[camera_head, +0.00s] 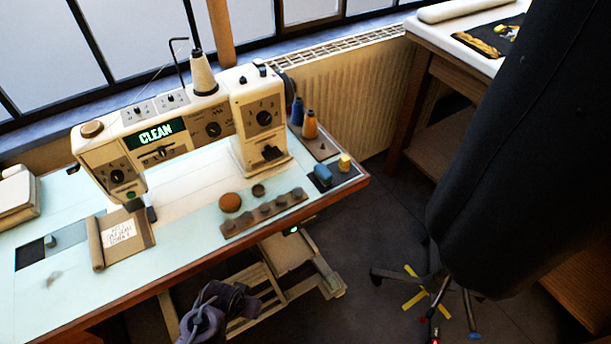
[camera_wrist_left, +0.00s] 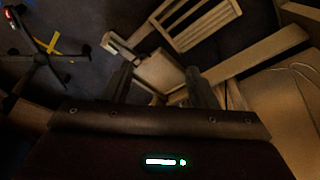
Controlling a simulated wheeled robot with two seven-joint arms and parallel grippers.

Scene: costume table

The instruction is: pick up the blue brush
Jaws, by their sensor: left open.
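A small blue block-like thing, which I take for the blue brush (camera_head: 322,175), lies on a dark mat (camera_head: 349,178) at the right end of the sewing table. It is too small to make out bristles. My left gripper shows in the left wrist view (camera_wrist_left: 160,82) with its two dark fingers apart and nothing between them. Beyond the fingers are the floor and a pale wooden frame. In the head view a purple-grey part, apparently of my left arm, is at the bottom edge, well below and left of the brush. The brush is not in the wrist view.
A yellow block (camera_head: 345,162) stands right beside the brush. A cream sewing machine (camera_head: 212,128) and a strip with several dark knobs (camera_head: 264,213) are left of it. Thread spools (camera_head: 310,125) stand behind.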

